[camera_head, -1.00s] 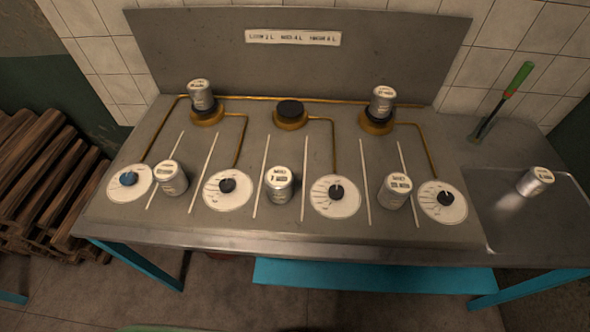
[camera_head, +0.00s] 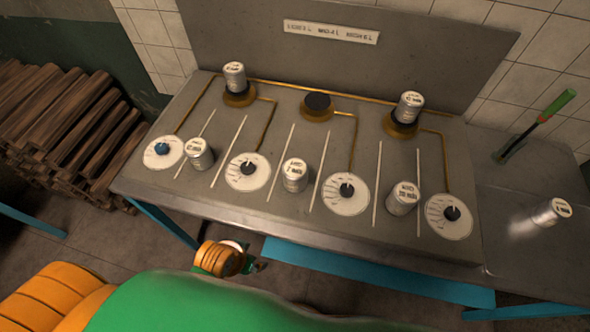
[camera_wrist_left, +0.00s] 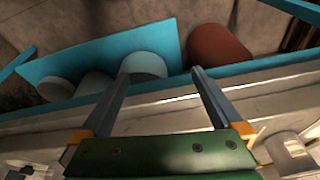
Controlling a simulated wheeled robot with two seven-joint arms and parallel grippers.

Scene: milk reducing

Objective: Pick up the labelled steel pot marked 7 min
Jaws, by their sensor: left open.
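The steel pot marked 7 min (camera_head: 294,176) stands upright in the middle of the front row on the steel counter, between two dials. Its label is on the lid and only roughly readable. My left arm comes in low in the head view, in front of the counter edge and below that pot; its fingers are not clear there. In the left wrist view my left gripper (camera_wrist_left: 160,76) is open, with nothing between its fingers. A grey metal cylinder at the lower right of that view (camera_wrist_left: 289,152) may be a pot; I cannot tell which.
Other labelled pots stand front left (camera_head: 198,155) and front right (camera_head: 403,199), on the left burner (camera_head: 235,77) and right burner (camera_head: 410,108). Another pot (camera_head: 550,212) is at the far right. The middle burner (camera_head: 317,104) is empty. A blue shelf (camera_wrist_left: 85,60) is below the counter.

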